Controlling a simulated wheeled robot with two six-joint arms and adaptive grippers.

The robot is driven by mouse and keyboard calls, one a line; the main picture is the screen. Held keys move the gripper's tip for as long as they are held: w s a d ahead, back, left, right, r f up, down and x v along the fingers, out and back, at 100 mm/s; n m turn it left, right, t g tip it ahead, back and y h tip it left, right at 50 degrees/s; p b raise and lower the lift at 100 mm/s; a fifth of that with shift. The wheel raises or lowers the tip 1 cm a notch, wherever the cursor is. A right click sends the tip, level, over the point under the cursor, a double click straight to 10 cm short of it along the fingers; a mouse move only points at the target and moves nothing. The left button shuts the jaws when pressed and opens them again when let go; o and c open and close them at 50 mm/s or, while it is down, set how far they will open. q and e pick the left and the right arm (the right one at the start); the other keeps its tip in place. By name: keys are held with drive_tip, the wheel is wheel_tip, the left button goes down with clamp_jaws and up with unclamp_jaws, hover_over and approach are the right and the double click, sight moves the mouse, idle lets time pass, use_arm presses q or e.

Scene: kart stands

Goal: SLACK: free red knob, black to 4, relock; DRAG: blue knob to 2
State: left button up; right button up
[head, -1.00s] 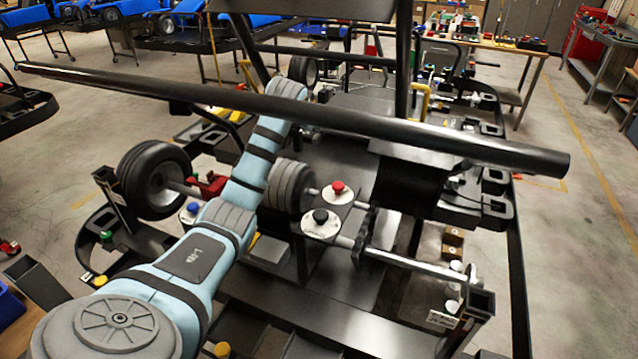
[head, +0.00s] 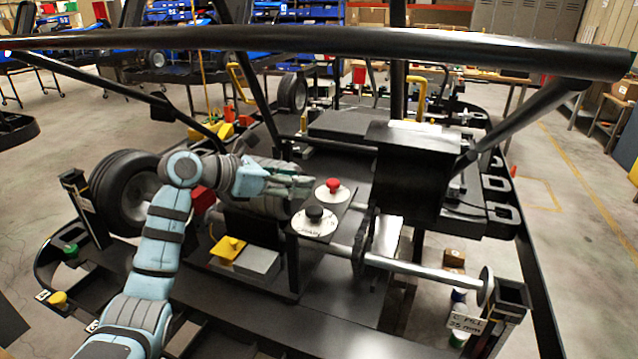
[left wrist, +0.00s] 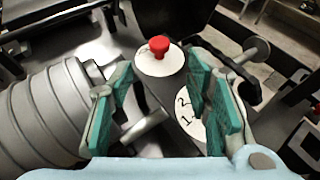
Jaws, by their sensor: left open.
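The red knob (head: 333,186) stands on a small white dial on a dark plate, just right of my left gripper. The black knob (head: 314,213) stands on a larger white numbered dial (head: 301,226) in front of it. My left gripper (head: 303,186) is open and empty, its fingers pointing at the red knob. In the left wrist view the red knob (left wrist: 159,46) shows beyond the gap between the green-padded fingers (left wrist: 160,82). There, a finger covers the black knob, with the figures 1 and 2 showing on its dial (left wrist: 186,122). I cannot see the blue knob now.
A long dark bar (head: 330,42) crosses the head view above the work area. A black tyre (head: 128,190) stands left of my arm. A steel axle (head: 425,272) runs to the right.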

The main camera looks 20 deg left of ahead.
sight(330, 182)
use_arm(q)
drive_tip(key=x, duration=0.9)
drive_tip(key=shift+r, duration=0.1)
drive_tip(key=shift+c, duration=0.6)
